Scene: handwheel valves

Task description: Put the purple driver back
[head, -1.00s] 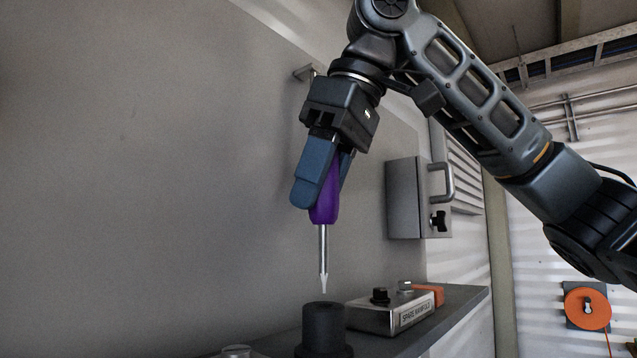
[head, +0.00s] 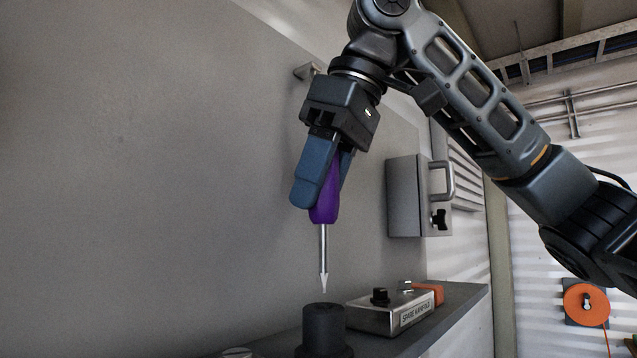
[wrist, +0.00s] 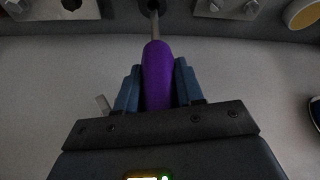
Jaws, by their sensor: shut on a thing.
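The purple driver (head: 325,207) hangs upright, tip down, in my gripper (head: 322,190). My gripper is shut on its purple handle, and the blue fingers cover part of it. The bare metal shaft points at a black cylindrical holder (head: 323,326) on the shelf. In the head view the tip is a little above the holder's top, apart from it. In the wrist view the purple handle (wrist: 157,78) lies between the two fingers (wrist: 157,90), and the shaft runs to the dark holder (wrist: 152,5) at the top edge.
A metal box labelled SPARE MANIFOLD (head: 390,312) sits on the grey shelf (head: 455,318) right of the holder, with an orange part (head: 430,291) behind it. A grey wall cabinet (head: 418,197) with a handle is above. A grey panel (head: 150,180) stands at the left.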

